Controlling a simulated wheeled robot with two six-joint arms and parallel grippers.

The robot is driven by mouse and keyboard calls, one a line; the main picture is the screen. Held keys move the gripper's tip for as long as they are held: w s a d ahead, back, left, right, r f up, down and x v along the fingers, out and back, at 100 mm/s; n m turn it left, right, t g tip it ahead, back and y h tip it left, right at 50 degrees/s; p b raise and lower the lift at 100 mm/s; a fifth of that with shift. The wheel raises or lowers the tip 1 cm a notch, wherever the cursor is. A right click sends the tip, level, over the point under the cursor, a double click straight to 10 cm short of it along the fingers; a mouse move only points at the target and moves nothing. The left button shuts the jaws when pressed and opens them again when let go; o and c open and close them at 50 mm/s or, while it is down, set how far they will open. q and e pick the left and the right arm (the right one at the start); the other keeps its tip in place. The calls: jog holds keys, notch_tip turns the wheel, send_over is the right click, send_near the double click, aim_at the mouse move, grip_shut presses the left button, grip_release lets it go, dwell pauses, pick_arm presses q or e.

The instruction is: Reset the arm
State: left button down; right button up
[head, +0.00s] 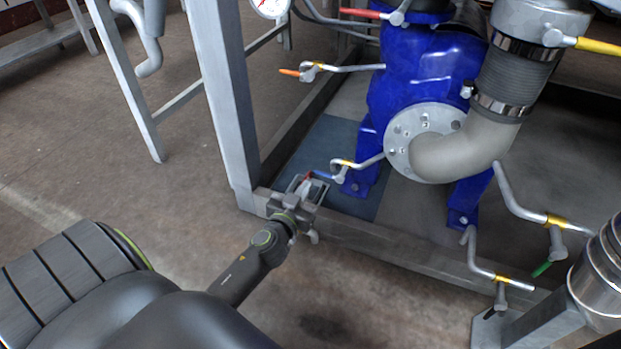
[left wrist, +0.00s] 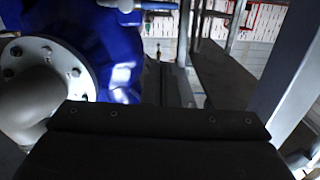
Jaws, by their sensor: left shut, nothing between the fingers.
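My left gripper (head: 311,187) is shut and empty in the head view. It is at the end of my left arm, beside the foot of the grey steel frame (head: 220,90). A small valve with a blue handle (head: 322,175) is right by its fingertips; I cannot tell whether they touch. In the left wrist view a dark plate fills the lower part and the fingertips do not show. My right gripper is in neither view.
A blue pump casing (head: 415,75) with a grey elbow pipe (head: 465,150) stands to the right; both also show in the left wrist view. Valves with an orange handle (head: 289,72) and a green handle (head: 542,269) stick out nearby. The floor (head: 90,130) at left is open.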

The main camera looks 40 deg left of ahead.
pick_arm(q)
jog(key=shift+s+d, duration=0.1)
jog(key=shift+s, duration=0.3)
